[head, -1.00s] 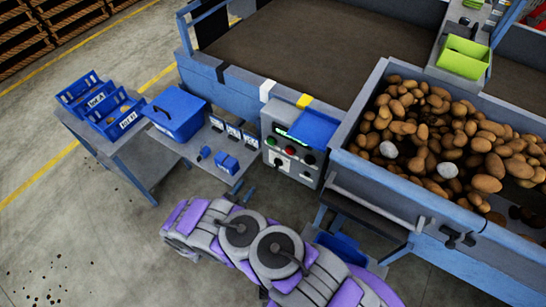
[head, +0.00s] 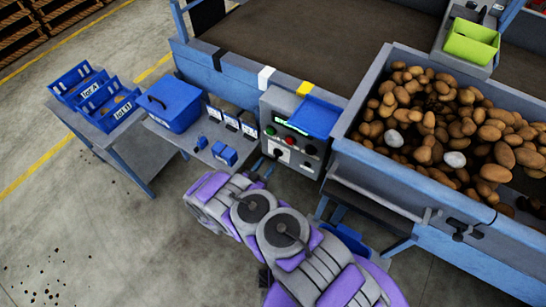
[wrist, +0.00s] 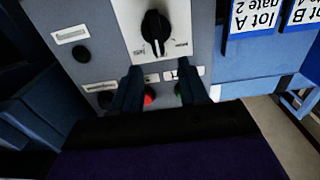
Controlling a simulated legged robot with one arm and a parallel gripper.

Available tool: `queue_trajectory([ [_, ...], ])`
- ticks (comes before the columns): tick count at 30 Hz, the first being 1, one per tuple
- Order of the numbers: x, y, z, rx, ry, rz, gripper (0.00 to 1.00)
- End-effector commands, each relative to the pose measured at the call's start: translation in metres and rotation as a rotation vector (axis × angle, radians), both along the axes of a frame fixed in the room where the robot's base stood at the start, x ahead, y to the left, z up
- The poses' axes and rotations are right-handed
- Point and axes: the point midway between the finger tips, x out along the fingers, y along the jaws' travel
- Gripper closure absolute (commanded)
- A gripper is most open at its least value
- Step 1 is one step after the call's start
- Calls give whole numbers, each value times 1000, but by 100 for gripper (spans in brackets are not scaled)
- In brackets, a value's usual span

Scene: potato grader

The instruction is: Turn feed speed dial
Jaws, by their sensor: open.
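The control panel (head: 267,117) is a grey box on the side of the grader, with a lit green display. Its feed speed dial is a black knob on a white plate (head: 281,154), low on the front. In the wrist view the dial (wrist: 155,27) appears upside down, its pointer toward the bottom of the picture, between small printed marks. My gripper (wrist: 160,72) is open and empty. Its two dark fingers point at the panel, just below the dial in the picture, one on each side of its line. The dial appears ahead of the fingertips, not between them.
A red button (wrist: 149,96) and a green button (wrist: 179,92) show around the fingers. A potato hopper (head: 345,140) stands right. A side table (head: 185,137) with a blue box (head: 172,108) stands left, close to my arm.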

Motion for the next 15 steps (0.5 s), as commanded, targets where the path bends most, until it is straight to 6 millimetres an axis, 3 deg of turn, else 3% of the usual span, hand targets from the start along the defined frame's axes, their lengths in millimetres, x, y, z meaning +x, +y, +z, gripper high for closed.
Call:
queue_trajectory([
  [6,32,-22,-1,2,-2,-4,56],
  [15,50,-33,0,0,0,0,56],
])
